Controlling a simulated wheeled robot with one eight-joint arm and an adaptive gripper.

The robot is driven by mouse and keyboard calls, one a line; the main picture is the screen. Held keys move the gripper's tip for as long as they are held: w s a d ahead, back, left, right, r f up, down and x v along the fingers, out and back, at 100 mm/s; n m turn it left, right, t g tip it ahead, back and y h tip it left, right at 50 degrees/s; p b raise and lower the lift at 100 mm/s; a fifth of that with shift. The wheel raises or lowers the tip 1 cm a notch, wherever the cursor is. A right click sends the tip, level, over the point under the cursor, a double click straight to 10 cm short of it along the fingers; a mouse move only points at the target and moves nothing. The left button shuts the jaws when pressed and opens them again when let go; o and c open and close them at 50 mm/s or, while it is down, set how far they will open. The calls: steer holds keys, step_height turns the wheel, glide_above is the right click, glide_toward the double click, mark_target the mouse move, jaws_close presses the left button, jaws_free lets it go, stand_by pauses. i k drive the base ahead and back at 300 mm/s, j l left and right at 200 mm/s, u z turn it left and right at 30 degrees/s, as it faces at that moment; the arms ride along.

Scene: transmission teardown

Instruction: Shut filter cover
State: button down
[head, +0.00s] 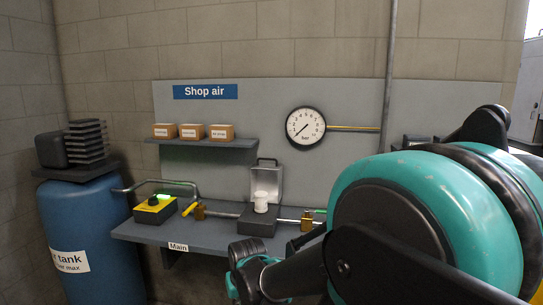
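The filter housing (257,224) is a dark box on the grey shelf in the middle of the head view. Its cover (268,183) stands open, upright behind the box, with a handle at its top. A white filter element (261,201) stands in the open housing and sticks up in front of the cover. The end of my arm with my gripper (246,262) seems to be low in the view, in front of the shelf and apart from the housing. Its fingers are not clear, and my large teal joint covers the right side.
The shelf (205,234) also carries a black and yellow box (154,209) with a green light, a yellow valve lever (190,208) and brass fittings on a pipe. A pressure gauge (305,128) and small cartons on an upper shelf (205,144) are above. A blue tank (90,240) stands left.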

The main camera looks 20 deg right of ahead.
mark_target(267, 178)
steer(key=l+u, duration=0.45)
steer(key=k+l, duration=0.2)
steer(key=k+l+z, duration=0.15)
steer(key=l, duration=0.25)
steer(key=k+l+z, duration=0.3)
steer(key=i+l, duration=0.05)
